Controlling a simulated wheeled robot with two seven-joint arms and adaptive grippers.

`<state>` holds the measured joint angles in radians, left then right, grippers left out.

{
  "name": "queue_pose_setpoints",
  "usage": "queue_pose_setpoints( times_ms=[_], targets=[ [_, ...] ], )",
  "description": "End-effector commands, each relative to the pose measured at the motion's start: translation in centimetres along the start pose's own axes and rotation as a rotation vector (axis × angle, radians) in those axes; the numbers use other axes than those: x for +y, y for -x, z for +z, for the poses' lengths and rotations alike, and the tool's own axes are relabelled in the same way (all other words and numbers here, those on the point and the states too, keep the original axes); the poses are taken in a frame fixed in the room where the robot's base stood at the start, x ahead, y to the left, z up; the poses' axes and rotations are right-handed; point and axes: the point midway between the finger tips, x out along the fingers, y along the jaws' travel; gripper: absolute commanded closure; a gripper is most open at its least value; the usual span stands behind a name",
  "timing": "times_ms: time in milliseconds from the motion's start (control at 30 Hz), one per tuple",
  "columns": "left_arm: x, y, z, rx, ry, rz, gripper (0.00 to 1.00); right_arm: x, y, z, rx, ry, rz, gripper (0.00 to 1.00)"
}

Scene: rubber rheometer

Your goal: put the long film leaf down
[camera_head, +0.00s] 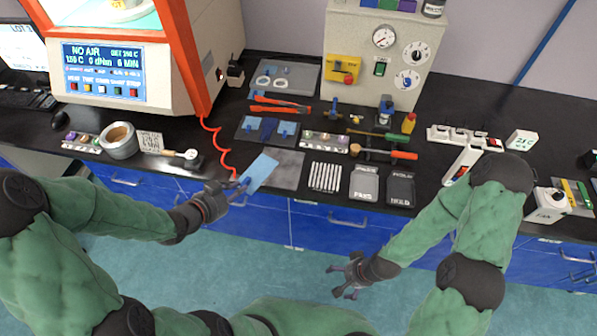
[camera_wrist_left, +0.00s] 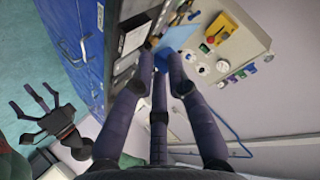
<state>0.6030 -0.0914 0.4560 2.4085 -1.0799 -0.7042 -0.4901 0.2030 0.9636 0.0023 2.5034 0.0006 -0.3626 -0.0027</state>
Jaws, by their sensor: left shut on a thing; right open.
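The long film leaf (camera_head: 260,172) is a light blue, flat strip. My left gripper (camera_head: 236,190) is shut on its near end and holds it tilted at the front edge of the bench, left of a grey mat (camera_head: 284,168). In the left wrist view the leaf (camera_wrist_left: 178,38) shows beyond the fingertips of my left gripper (camera_wrist_left: 160,68). Whether the leaf touches the bench I cannot tell. My right gripper (camera_head: 347,276) is open and empty, in front of the blue drawers and below the bench top. It also shows at the left of the left wrist view (camera_wrist_left: 40,112).
A dark tray (camera_head: 243,130) with blue pieces lies behind the leaf. A red coiled hose (camera_head: 215,140) hangs left of the leaf. The grey mat is bare.

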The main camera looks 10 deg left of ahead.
Motion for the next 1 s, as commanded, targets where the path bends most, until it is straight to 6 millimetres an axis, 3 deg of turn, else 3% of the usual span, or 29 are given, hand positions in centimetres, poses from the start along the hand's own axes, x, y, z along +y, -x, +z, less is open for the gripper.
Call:
queue_pose_setpoints(
  times_ms=[167,500,700,1000],
  targets=[
    [-0.3,-2.4,0.1,0.007,-0.007,0.006,1.0,0.3,-0.8,0.0,0.0,0.001,0.0,0.02],
    [-1.8,-10.1,0.0,0.005,-0.007,0.006,1.0,0.9,-2.7,-0.1,0.0,0.001,0.0,0.02],
    [-1.5,-14.0,1.7,0.003,-0.004,0.005,1.0,1.4,-3.9,-0.1,0.0,0.0,0.0,0.02],
    [-1.5,-16.3,2.4,0.004,-0.005,0.003,1.0,1.6,-4.4,-0.2,0.0,0.0,0.0,0.02]
  ],
)
